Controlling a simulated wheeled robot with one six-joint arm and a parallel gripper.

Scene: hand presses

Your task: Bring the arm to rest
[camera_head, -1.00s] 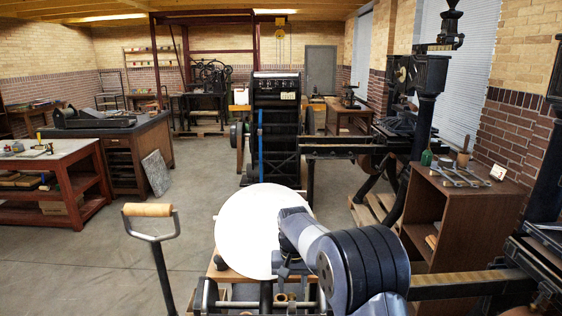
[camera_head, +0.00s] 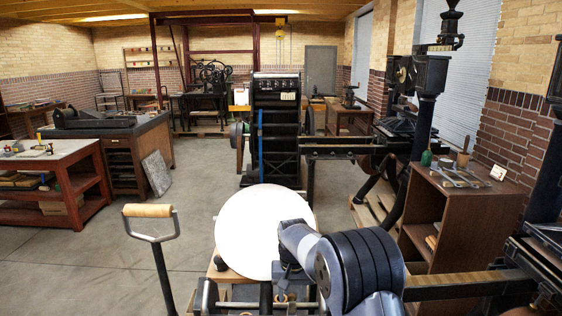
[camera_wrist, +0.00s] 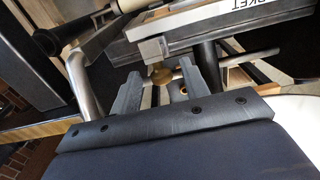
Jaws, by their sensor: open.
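My arm (camera_head: 350,268) is bent in the foreground of the head view, over the lower right edge of a round white disc (camera_head: 250,228). My gripper is hidden in the head view, below or behind my arm. In the wrist view my gripper (camera_wrist: 166,82) shows two grey fingers spread apart. A small brass knob (camera_wrist: 161,75) on a metal part shows in the gap between them, but I cannot tell how far off it is. I see nothing held.
A lever with a wooden grip (camera_head: 148,211) stands left of the disc. A brown cabinet (camera_head: 480,220) with wrenches on top and dark presses stand on the right. A red-framed bench (camera_head: 75,190) is at left. The grey floor (camera_head: 120,260) at left is open. Metal bars lie close in the wrist view.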

